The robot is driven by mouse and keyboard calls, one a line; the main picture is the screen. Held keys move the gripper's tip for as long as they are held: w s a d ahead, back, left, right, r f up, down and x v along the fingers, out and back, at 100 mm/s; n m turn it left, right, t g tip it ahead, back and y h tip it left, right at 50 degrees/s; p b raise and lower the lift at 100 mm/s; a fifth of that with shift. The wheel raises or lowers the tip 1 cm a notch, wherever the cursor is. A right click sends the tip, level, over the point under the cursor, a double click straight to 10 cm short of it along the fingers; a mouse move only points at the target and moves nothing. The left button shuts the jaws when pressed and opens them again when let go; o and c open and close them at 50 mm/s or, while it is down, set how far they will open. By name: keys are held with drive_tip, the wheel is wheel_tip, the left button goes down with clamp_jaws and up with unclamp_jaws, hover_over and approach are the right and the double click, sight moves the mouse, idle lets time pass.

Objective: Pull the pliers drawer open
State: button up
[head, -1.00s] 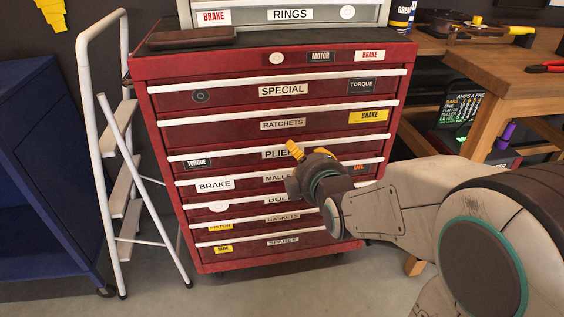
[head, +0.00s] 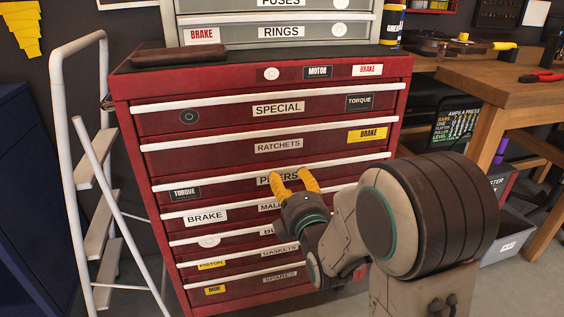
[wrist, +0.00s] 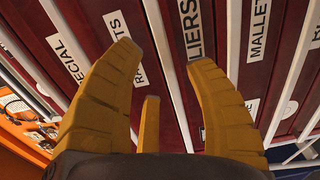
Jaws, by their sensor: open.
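The pliers drawer (head: 230,187) is a red drawer front in the middle of the red tool chest, flush with its neighbours. Its white handle strip (head: 220,179) runs along its top edge. The PLIERS label is partly covered by my gripper (head: 291,177), which is in front of the drawer with its yellow fingers spread and empty. In the wrist view the handle strip (wrist: 163,55) passes between the two larger fingers of my gripper (wrist: 165,55). I cannot tell whether the fingers touch it.
The ratchets drawer (head: 215,152) is above and the mallets drawer (head: 243,209) below, with similar white strips. A white stepladder (head: 88,200) and a blue cabinet (head: 30,200) stand left. A wooden workbench (head: 480,80) is at right.

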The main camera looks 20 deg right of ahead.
sight(283, 170)
drive_tip(key=shift+w+r+p, duration=0.2)
drive_tip(key=shift+w+p, duration=0.35)
drive_tip(key=shift+p, duration=1.45)
drive_tip(key=shift+p, duration=0.45)
drive_tip(key=shift+w+f+p, duration=0.1)
drive_tip(key=shift+w+p, duration=0.9)
drive_tip(key=shift+w, duration=0.15)
drive_tip(key=shift+w+f, duration=0.15)
drive_tip(key=shift+w, duration=1.2)
drive_tip(key=shift+c, duration=0.3)
clamp_jaws()
